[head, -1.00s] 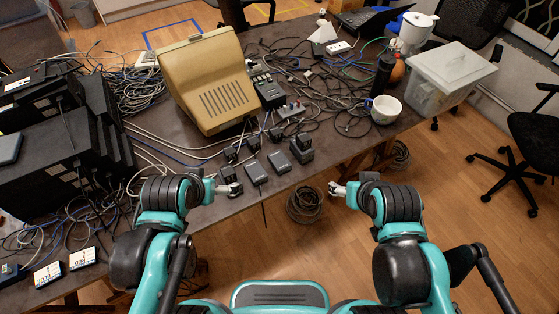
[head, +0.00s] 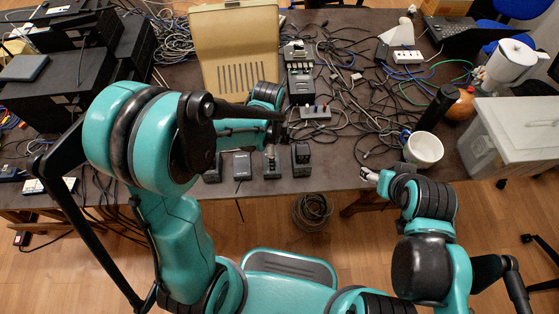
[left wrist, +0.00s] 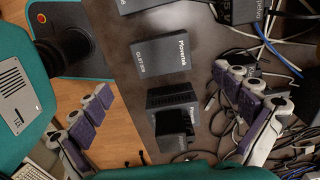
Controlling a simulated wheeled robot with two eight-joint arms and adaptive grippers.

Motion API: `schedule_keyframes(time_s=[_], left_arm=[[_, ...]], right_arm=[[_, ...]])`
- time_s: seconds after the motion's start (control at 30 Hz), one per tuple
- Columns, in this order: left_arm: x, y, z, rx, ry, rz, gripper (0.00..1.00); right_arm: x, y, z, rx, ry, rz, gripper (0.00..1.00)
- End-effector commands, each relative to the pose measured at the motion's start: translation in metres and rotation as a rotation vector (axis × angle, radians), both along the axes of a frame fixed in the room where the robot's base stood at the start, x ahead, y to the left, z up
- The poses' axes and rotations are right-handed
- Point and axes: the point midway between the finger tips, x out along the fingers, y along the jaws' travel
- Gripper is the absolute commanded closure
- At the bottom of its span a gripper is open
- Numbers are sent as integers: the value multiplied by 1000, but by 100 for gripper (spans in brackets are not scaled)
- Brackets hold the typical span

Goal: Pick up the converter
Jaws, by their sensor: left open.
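A flat black box with white lettering (left wrist: 160,62), which looks like a converter, lies on the dark table between my left gripper's fingers (left wrist: 165,82) in the left wrist view. The fingers are spread apart and do not touch it. In the head view my left gripper (head: 271,148) hangs over the row of small black boxes at the table's front edge and partly covers the middle one. A similar flat box (head: 242,166) lies to its left. My right gripper (head: 370,175) is by the front edge below the white cup; its jaws are too small to judge.
A taller black adapter block (head: 301,155) stands just right of the middle box. A white cup (head: 423,150) and clear bin (head: 510,140) stand right.

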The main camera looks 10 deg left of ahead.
Motion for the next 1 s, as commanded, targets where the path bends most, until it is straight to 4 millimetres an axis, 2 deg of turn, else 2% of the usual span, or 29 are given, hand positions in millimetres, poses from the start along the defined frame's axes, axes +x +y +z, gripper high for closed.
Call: schedule_keyframes(time_s=[0.1,0.33,0.53,0.8,0.87,1.0], left_arm=[[0,0,-16,0,1,-2,0],[2,0,-39,0,0,0,0],[4,0,-70,-1,-1,1,0],[4,0,-73,-1,-1,1,0],[4,0,-73,-1,-1,1,13],[4,0,-73,-1,-1,1,50]], right_arm=[[0,0,-8,0,0,0,32],[0,0,-21,0,0,0,32],[0,0,-39,0,0,0,32],[0,0,-38,0,0,0,32],[0,0,-38,0,0,0,32],[0,0,-38,0,0,0,32]])
